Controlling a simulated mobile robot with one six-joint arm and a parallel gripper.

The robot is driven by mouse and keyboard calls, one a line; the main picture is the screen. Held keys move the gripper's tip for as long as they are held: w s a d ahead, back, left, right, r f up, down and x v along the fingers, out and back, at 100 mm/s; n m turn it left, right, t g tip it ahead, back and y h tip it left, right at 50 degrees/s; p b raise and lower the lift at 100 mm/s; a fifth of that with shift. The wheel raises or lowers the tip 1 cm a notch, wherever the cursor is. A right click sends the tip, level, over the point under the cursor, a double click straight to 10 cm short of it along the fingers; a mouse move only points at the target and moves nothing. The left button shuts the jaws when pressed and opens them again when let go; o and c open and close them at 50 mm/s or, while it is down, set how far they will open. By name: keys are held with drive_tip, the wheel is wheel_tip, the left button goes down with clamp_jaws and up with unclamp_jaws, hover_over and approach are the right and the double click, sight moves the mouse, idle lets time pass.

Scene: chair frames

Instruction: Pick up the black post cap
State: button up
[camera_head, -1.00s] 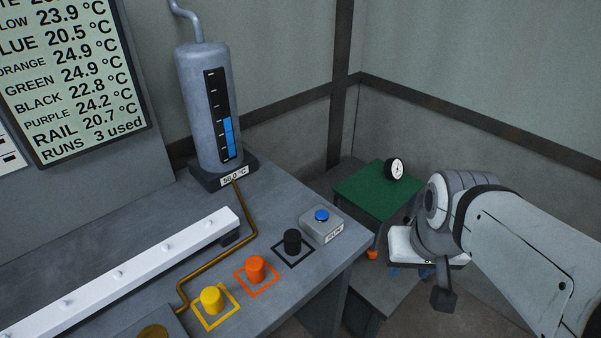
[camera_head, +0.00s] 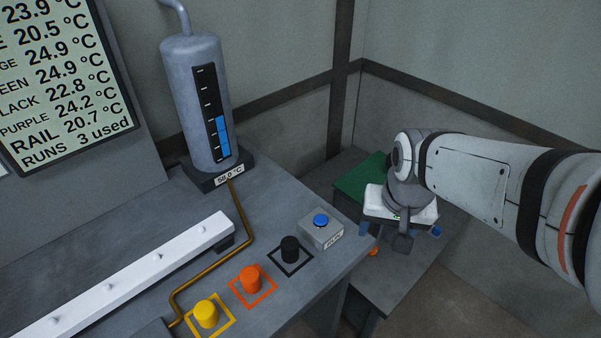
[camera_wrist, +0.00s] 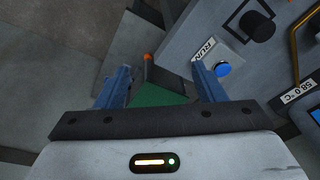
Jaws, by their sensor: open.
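The black post cap (camera_head: 289,249) stands upright inside a black square outline on the grey bench, between the orange cap and the button box. In the wrist view the black cap (camera_wrist: 257,26) is near the upper right, apart from my fingers. My gripper (camera_wrist: 165,85) is open, with its two blue fingers spread and nothing between them. In the head view my gripper (camera_head: 398,231) is off the bench's right edge, to the right of the black cap; its fingers are partly hidden by the wrist.
The orange cap (camera_head: 251,279) and yellow cap (camera_head: 206,314) stand in matching outlines. A grey box with a blue button (camera_head: 321,221) sits right behind the black cap. A brown pipe (camera_head: 246,228), white rail (camera_head: 128,274) and grey tank (camera_head: 197,105) are further left. A green surface (camera_head: 361,180) lies lower right.

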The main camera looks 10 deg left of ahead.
drive_tip(key=w+a+f+m+g+p, duration=0.1)
drive_tip(key=w+a+f+p, duration=0.2)
drive_tip(key=a, duration=0.8)
drive_tip(key=m+g+p, duration=0.1)
drive_tip(key=p, duration=0.1)
hover_over(290, 242)
wheel_tip(290, 242, down, 3)
drive_tip(key=shift+w+a+r, duration=0.1)
drive_tip(key=shift+w+a, duration=0.05)
drive_tip(key=shift+a+f, duration=0.15)
drive_tip(key=shift+f, duration=0.15)
drive_tip(key=f, duration=0.2)
drive_tip(key=f+p, duration=0.1)
drive_tip(key=f, duration=0.4)
drive_tip(key=shift+d+f, duration=0.2)
drive_tip(key=shift+d, duration=0.1)
drive_tip(key=c, duration=1.1)
